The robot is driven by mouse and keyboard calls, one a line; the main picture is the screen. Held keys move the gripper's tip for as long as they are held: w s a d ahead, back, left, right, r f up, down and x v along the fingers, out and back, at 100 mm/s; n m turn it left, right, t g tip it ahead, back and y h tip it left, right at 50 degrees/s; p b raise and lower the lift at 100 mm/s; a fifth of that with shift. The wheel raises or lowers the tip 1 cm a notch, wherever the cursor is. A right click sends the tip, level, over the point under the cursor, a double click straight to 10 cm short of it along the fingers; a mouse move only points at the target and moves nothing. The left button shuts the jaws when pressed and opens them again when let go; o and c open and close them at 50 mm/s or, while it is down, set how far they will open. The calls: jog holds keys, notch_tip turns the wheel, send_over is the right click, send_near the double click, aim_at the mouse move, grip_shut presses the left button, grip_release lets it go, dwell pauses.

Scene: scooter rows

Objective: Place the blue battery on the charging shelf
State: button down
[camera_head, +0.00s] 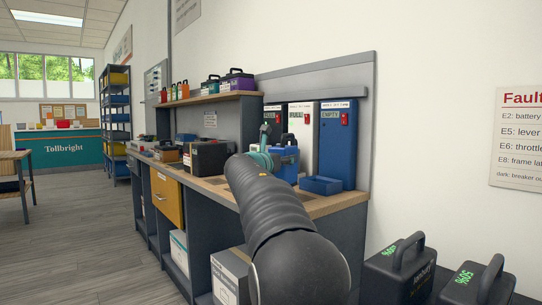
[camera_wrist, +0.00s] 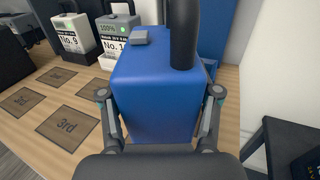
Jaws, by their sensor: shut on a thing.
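The blue battery (camera_head: 287,164) is above the workbench, in front of the tall coloured cases. In the wrist view the blue battery (camera_wrist: 150,100) fills the middle, with its black upright handle on top. My gripper (camera_wrist: 161,93) is shut on it, one finger on each side. In the head view my arm hides most of the gripper (camera_head: 268,160). I cannot tell whether the battery's base touches the bench top. A raised wooden shelf (camera_head: 215,97) on the wall holds several batteries, a purple one (camera_head: 237,80) among them; no label names it as the charging shelf.
The wooden bench top (camera_wrist: 28,128) has marked squares, one reading "3rd" (camera_wrist: 67,125). Grey batteries No. 9 (camera_wrist: 73,37) and No. 10 (camera_wrist: 117,35) stand behind. A blue tray (camera_head: 321,186) and a blue case marked "EMPTY" (camera_head: 338,150) are at right. Black batteries (camera_head: 400,268) stand lower right.

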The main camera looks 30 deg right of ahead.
aim_at(284, 171)
jog(key=shift+d, duration=0.4)
jog(key=shift+f+b, duration=0.85)
jog(key=shift+f, duration=1.15)
jog(key=shift+f, duration=0.15)
jog(key=shift+c, duration=0.9)
grip_release()
jog(key=shift+f, duration=0.1)
jog(key=v, duration=1.2)
